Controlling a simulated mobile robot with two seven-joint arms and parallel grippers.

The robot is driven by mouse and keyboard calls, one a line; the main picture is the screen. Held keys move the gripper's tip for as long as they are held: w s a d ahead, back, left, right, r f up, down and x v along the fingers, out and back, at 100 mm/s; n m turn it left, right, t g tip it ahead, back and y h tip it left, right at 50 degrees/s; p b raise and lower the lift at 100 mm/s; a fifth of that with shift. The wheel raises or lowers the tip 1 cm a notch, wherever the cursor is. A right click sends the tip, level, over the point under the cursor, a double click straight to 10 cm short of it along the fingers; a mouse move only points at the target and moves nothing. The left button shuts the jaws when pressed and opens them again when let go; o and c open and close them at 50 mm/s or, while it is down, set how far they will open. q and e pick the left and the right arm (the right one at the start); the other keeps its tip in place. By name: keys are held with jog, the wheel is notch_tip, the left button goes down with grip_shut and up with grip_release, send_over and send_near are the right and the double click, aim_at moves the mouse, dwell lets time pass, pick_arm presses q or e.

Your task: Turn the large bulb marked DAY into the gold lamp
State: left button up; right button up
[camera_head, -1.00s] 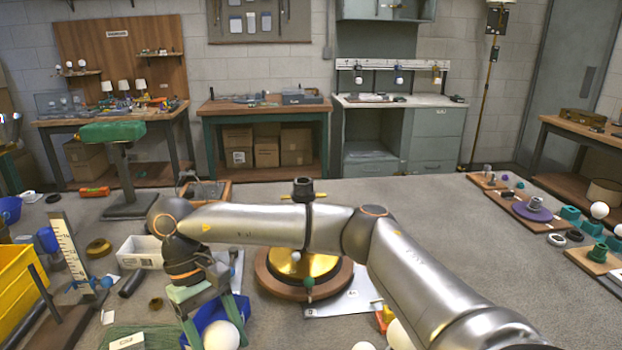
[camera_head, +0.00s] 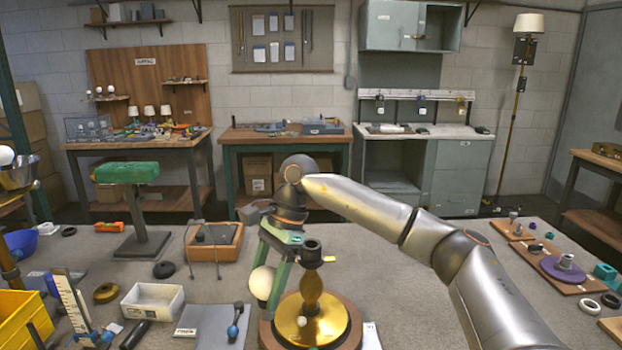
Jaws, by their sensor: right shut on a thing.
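The gold lamp (camera_head: 312,318) stands on a round wooden base at the bottom middle, with a dark socket (camera_head: 311,249) at its top facing up. My right gripper (camera_head: 266,272) comes in from the right and points down just left of the lamp's stem. Its green fingers are shut on a large white bulb (camera_head: 262,283). The bulb hangs lower than the socket and to its left, apart from it. No DAY mark can be read on the bulb. My left gripper is not in view.
A white tray (camera_head: 152,302), a grey plate with a blue-ended tool (camera_head: 235,322) and a wooden tray (camera_head: 214,243) lie left of the lamp. A green-topped stand (camera_head: 126,173) rises farther left. Boards with parts (camera_head: 535,250) lie at the right.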

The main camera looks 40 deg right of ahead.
pick_arm(q)
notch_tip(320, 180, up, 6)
jog(key=p, duration=0.6)
pick_arm(e)
jog(key=w+d+r+m+t+h, duration=0.3)
jog(key=d+r+m+t+h, duration=0.15)
jog(key=d+r+m, duration=1.25)
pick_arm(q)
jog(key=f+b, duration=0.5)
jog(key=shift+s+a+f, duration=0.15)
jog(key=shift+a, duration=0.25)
pick_arm(e)
jog(key=a+f+m, duration=0.2)
jog(key=a+f, duration=0.1)
jog(key=f, duration=0.3)
jog(key=shift+s+a+f+h, duration=0.25)
jog(key=shift+f+h, duration=0.1)
jog(key=shift+h, duration=0.1)
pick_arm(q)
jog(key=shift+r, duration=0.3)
pick_arm(e)
jog(key=shift+w, duration=0.15)
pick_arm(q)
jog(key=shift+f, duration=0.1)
pick_arm(e)
jog(key=shift+f, duration=0.1)
jog(key=shift+f+b, duration=0.6)
jog(key=shift+f, duration=0.5)
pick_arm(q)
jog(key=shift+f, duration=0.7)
